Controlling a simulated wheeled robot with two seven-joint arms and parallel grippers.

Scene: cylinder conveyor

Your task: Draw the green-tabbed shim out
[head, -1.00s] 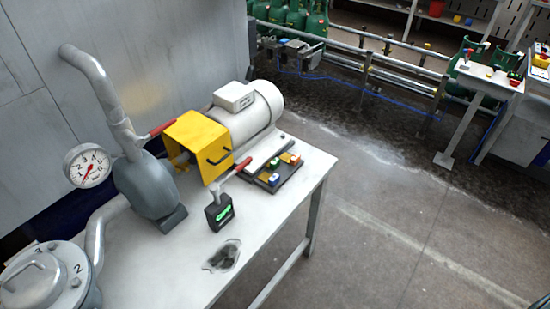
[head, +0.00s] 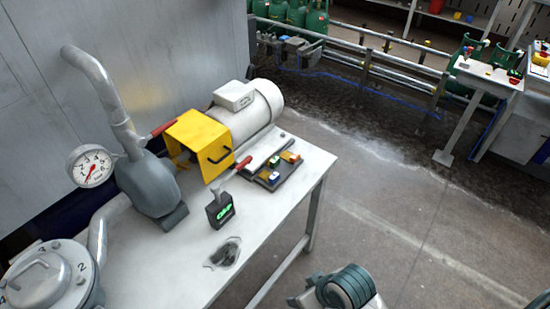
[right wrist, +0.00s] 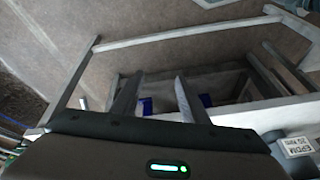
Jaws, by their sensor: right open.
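A dark shim holder (head: 285,176) lies on the bench beside the motor. It carries small coloured tabs, including a green one (head: 274,161), with blue, yellow and orange-red ones around it. The shim under the green tab is too small to make out. My right arm (head: 346,288) shows at the bottom of the head view, off the bench's front edge and well short of the holder. In the right wrist view my right gripper (right wrist: 158,78) is open with nothing between its two fingers. My left gripper is in no view.
The bench (head: 262,232) holds a white motor (head: 258,105), a yellow guard (head: 196,148), a grey pump (head: 150,185), a pressure gauge (head: 90,166) and a black box with a green display (head: 220,210). A red-handled lever stands near the holder. Open floor lies to the right.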

